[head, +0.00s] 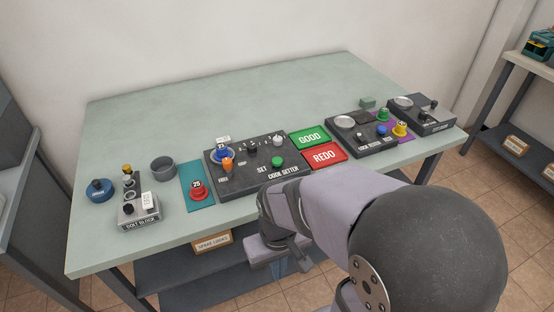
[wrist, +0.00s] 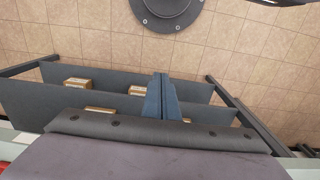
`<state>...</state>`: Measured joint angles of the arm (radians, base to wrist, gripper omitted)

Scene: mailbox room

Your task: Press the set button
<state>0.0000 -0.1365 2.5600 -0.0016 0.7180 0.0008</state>
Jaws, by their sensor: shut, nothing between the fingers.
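The code setter (head: 235,185) is a dark box in the middle of the table in the head view. Its green button (head: 277,161) stands beside the white SET lettering and is not covered. My gripper (head: 284,268) hangs in front of the table's front edge, below and apart from the code setter, partly hidden by my wrist. In the wrist view my gripper's blue fingers (wrist: 165,90) are together and empty, with the lower shelf and floor beyond them. The green button is not in the wrist view.
Green GOOD (head: 310,138) and red REDO (head: 325,155) pads lie right of the code setter, near a lock box (head: 362,140). A teal mat (head: 197,185) with a red piece and the bolt block (head: 138,213) are left. The table's back (head: 220,95) is clear.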

